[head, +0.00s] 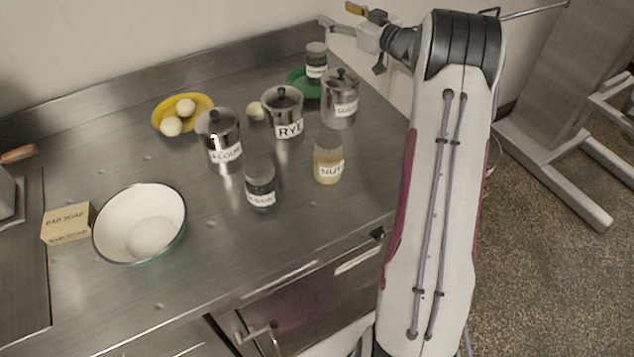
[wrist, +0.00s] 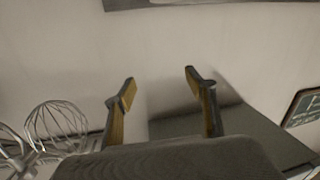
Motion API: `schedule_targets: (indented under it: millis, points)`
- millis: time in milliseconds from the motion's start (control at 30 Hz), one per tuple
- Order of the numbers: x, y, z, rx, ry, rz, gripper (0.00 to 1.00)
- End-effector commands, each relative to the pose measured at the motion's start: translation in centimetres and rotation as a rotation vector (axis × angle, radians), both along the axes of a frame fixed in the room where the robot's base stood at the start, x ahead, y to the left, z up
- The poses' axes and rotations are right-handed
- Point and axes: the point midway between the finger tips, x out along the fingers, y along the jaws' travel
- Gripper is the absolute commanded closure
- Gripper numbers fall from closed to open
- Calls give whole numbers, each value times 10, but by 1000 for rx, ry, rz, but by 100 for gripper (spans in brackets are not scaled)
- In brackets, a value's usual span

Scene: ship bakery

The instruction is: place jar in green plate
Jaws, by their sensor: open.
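A small glass jar with a dark lid and white label (head: 316,62) stands upright at the green plate (head: 298,82) near the back wall, and looks to be on it. The plate is partly hidden by the jar and a steel canister. Two more glass jars stand nearer the front: one labelled NUT (head: 328,165) with tan contents and a dark one (head: 261,187). My gripper (head: 340,14) is up by the wall, above and to the right of the plate. In the wrist view its fingers (wrist: 159,80) are apart with nothing between them.
A yellow plate (head: 160,108) holds pale balls. A white bowl (head: 140,220) and soap box (head: 68,224) stand left. The counter's front right is clear. Whisks (wrist: 58,125) show in the wrist view.

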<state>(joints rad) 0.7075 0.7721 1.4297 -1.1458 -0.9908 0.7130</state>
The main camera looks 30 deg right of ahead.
Motion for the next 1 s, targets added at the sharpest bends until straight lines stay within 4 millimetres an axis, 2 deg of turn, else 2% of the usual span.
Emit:
schedule_targets:
  millis: [33, 100, 267, 467, 700, 1000]
  points:
    - [2, 6, 14, -13, 2, -23, 44]
    - [3, 12, 28, -26, 8, -59, 44]
    - [0, 25, 57, -52, 29, -141, 44]
    - [-13, 45, 87, -72, 68, -234, 44]
    - [-41, 71, 113, -83, 130, -330, 44]
    - [-91, 110, 128, -77, 235, -420, 44]
